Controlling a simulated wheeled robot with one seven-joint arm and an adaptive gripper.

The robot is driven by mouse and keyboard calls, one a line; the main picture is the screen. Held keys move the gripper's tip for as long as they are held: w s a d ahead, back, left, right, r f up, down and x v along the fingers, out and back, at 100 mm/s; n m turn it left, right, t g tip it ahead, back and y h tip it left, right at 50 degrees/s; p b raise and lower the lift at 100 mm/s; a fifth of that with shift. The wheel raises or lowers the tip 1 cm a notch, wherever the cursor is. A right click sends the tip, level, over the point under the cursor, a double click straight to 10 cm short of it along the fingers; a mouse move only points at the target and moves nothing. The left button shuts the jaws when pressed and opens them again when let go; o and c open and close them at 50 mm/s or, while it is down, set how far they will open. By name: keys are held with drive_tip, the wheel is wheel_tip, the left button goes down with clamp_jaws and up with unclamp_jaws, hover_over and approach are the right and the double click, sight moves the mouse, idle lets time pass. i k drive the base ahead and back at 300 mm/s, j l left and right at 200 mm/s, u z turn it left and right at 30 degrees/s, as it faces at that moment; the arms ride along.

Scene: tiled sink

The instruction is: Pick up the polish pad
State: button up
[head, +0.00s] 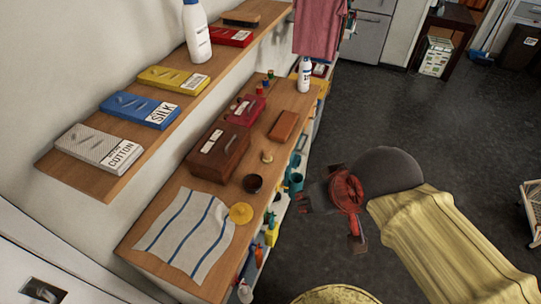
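A flat round yellow disc (241,213) lies at the right edge of the striped cloth on the lower wooden shelf. It looks like the polish pad, though I cannot read a label. A dark round tin (252,184) stands just behind it. A small tan knobbed item (267,156) is farther back. My gripper (331,223), red and dark, is over the floor to the right of the shelf. Its two fingers are spread wide apart with nothing between them. It is clear of the shelf and of the disc.
The white cloth with blue stripes (186,236) covers the near shelf end. Brown and red boxes (217,153) stand along the wall. An upper shelf (88,181) with labelled boxes overhangs the back. Coloured bottles sit below the front edge. Dark floor (420,120) is open at right.

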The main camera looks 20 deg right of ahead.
sight(266, 159)
drive_tip(key=i+l+u, duration=0.6)
drive_tip(key=i+l, duration=0.25)
drive_tip(key=u, duration=1)
